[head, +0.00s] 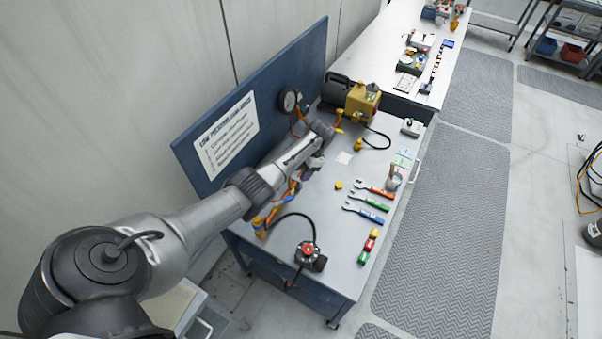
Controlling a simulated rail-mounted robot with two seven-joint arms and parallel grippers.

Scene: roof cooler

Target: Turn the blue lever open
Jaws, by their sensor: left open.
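My left arm reaches in from the lower left over the workbench (335,230). Its gripper (316,163) is over the back part of the bench, in front of the blue panel, and is open. Its fingertips are small and hard to make out. I cannot clearly pick out the blue lever; my arm covers much of the orange and brass pipework along the panel. A brass fitting (260,226) shows at the pipework's near end, below my forearm. A yellow fitting (340,117) shows beyond the wrist. My right gripper is out of view.
The blue panel (314,60) carries a white sign (226,135) and a round gauge (289,100). A yellow pump (362,102) stands at the back. Several wrenches (368,202) lie at the bench's right. A red-topped device (307,254) with a black hose stands at the front.

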